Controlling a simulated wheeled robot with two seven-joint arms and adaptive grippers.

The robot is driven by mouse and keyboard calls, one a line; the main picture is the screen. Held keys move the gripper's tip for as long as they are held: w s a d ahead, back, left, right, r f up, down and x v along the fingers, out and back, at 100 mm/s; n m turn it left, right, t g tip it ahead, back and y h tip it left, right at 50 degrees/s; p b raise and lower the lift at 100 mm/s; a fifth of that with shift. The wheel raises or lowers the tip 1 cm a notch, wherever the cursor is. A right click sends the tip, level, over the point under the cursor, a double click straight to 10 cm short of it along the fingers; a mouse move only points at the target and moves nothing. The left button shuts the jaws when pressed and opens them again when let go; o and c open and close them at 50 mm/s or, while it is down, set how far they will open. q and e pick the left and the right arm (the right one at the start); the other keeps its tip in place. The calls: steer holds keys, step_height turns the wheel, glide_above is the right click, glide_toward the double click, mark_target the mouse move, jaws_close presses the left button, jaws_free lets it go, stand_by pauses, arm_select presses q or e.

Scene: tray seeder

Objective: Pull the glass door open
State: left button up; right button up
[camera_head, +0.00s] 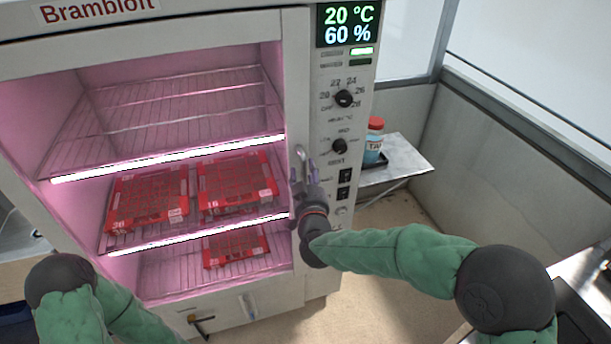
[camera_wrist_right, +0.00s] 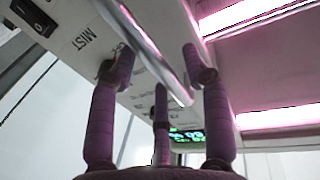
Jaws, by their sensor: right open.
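The cabinet's clear glass door (camera_head: 180,125) covers the pink-lit shelves and looks shut, its white frame flush with the front. Its upright metal handle (camera_head: 299,158) is on the right side of the frame. The handle also shows in the right wrist view as a slanting bar (camera_wrist_right: 150,45). My right gripper (camera_head: 306,178) is at the lower part of the handle. In the wrist view its purple fingers (camera_wrist_right: 157,75) are spread, with the bar crossing between and beyond them; I cannot tell whether they touch it. My left gripper is out of view; only the left arm shows at lower left.
Red seed trays (camera_head: 237,183) stand on the wire shelves. A control panel (camera_head: 342,120) with knobs and switches is right of the handle. A bottle with a red cap (camera_head: 374,142) stands on a side shelf (camera_head: 408,160).

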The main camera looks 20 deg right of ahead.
steer(key=shift+w, duration=0.35)
steer(key=shift+d, duration=0.1)
jaws_close()
steer(key=shift+s, duration=0.1)
